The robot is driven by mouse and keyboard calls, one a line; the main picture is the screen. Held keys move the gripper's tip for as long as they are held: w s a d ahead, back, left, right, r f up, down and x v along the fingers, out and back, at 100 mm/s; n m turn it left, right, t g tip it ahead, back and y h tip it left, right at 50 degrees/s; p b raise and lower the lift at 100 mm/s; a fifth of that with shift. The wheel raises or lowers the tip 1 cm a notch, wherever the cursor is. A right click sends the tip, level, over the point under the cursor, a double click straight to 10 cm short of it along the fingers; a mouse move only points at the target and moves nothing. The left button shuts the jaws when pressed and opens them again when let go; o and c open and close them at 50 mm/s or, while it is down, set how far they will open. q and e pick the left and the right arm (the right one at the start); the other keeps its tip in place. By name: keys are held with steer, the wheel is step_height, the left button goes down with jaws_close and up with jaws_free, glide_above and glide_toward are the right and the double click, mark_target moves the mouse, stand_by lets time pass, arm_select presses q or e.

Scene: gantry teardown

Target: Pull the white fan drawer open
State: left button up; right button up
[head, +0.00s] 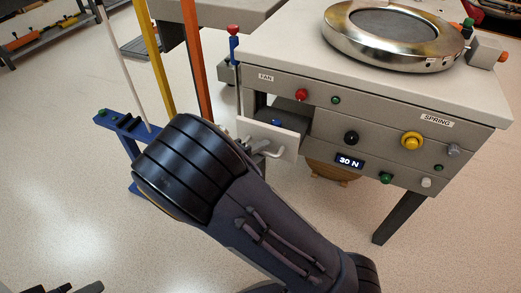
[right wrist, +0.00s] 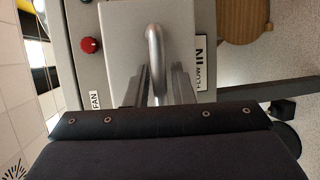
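The white fan drawer (head: 266,138) stands partly out of the grey cabinet, below the FAN label (head: 265,77). A dark gap shows behind its front panel. Its pale bar handle (head: 275,153) sticks out from the front; in the right wrist view it is a silver loop (right wrist: 154,48). My right gripper (head: 256,147) is at the handle, partly hidden by my wrist in the head view. In the right wrist view its fingers (right wrist: 160,84) flank the handle's near part. I cannot tell whether they press on it. My left gripper cannot be made out in the head view.
A blue stand (head: 122,125), yellow post (head: 154,60) and orange post (head: 196,60) stand left. Bare floor lies in front.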

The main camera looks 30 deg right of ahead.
steer(key=p+v, duration=0.2)
steer(key=v, duration=0.5)
steer(key=shift+a, duration=0.4)
